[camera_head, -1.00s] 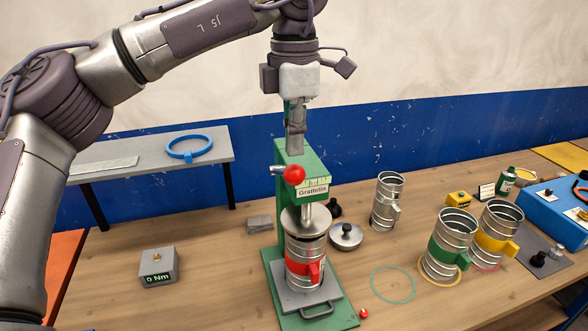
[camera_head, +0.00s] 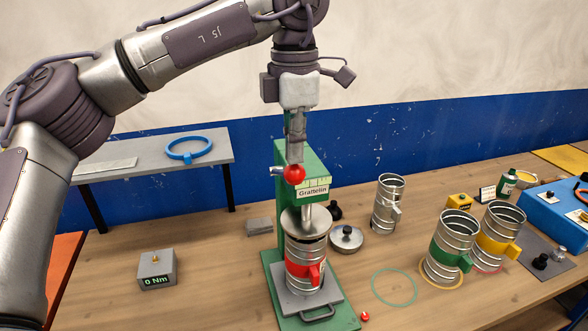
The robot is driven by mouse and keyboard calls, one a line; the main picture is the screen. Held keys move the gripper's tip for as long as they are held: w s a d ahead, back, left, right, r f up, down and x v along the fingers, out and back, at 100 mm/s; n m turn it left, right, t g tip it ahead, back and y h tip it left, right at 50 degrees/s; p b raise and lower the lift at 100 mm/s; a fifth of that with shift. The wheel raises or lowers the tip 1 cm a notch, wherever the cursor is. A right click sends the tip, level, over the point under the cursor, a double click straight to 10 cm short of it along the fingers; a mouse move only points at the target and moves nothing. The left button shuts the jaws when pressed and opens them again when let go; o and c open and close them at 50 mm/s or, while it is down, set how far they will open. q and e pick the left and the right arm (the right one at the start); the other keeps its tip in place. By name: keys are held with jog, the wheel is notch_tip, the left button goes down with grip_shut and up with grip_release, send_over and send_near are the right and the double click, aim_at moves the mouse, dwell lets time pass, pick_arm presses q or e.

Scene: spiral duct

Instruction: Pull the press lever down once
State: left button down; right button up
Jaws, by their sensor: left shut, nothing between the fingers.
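Under the press plate stands a spiral duct piece with a red band (camera_head: 304,269), on a grey base plate with a handle. My right gripper is not in view.
A grey "0 Nm" box (camera_head: 157,268) sits left of the press. To the right are a plain duct piece (camera_head: 388,204), a green-banded one (camera_head: 449,250), a yellow-banded one (camera_head: 498,238) and a green ring (camera_head: 394,287). A grey shelf (camera_head: 108,160) stands behind on the left.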

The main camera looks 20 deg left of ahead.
aim_at(296, 165)
pick_arm(q)
jog(key=shift+s+f+b, duration=0.1)
jog(key=shift+f+b, duration=0.4)
jog(key=shift+f, duration=0.3)
jog(key=shift+f, duration=0.1)
jog(key=shift+s+d+f+b, duration=0.15)
jog(key=shift+f+b, duration=0.5)
jog(key=shift+f, duration=0.1)
jog(key=shift+s+d+f+b, duration=0.15)
jog(key=shift+s+f+b, duration=0.1)
jog(key=shift+f+b, duration=0.55)
jog(key=shift+f, duration=0.1)
